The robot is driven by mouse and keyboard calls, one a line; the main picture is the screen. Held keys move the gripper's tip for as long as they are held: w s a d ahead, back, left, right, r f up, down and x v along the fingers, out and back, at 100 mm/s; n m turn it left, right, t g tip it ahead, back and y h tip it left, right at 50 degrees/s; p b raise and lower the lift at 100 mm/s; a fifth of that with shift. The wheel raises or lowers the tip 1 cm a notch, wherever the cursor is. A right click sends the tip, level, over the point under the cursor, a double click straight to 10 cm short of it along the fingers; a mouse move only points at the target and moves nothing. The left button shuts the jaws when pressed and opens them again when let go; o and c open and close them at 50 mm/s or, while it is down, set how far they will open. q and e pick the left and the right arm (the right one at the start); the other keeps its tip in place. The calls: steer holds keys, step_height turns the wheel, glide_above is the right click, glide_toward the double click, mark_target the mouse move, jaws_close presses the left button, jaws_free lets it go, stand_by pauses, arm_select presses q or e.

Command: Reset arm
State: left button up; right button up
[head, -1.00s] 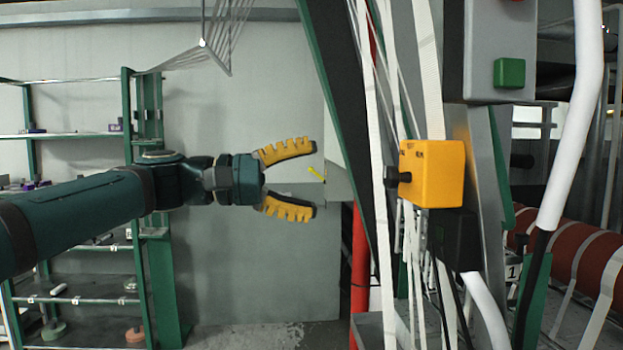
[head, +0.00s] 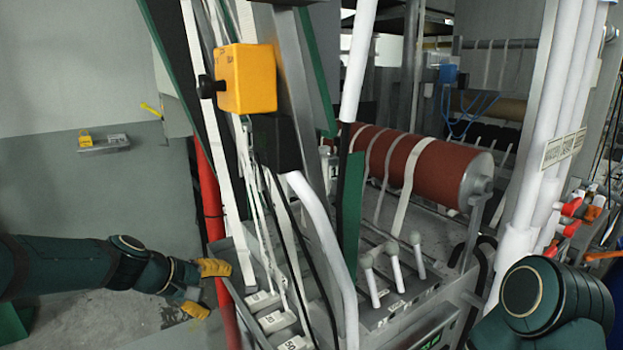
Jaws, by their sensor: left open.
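My left arm comes in low from the left.
A yellow switch box (head: 248,78) hangs on the machine frame. White webbing strips run down to numbered blocks (head: 262,301). Several levers (head: 394,265) stand near a red roller (head: 425,170). White pipes (head: 540,150) rise at right. Floor shows at lower left.

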arm_select(q)
steer(key=s+d+f+m+g+y+b, duration=0.15)
steer(key=s+f, duration=0.25)
steer(key=f, duration=0.8)
steer(key=s+d+f+m+g+y, duration=0.2)
steer(key=s+f, duration=0.1)
steer(key=f, duration=0.9)
steer(key=s+d+f+m+g, duration=0.1)
steer(key=s+d+f+m, duration=0.3)
steer(key=s+f, duration=0.8)
steer(key=shift+s+d+f+b, duration=0.4)
steer(key=shift+s+d, duration=0.15)
steer(key=shift+d, duration=0.4)
steer(key=shift+h, duration=0.25)
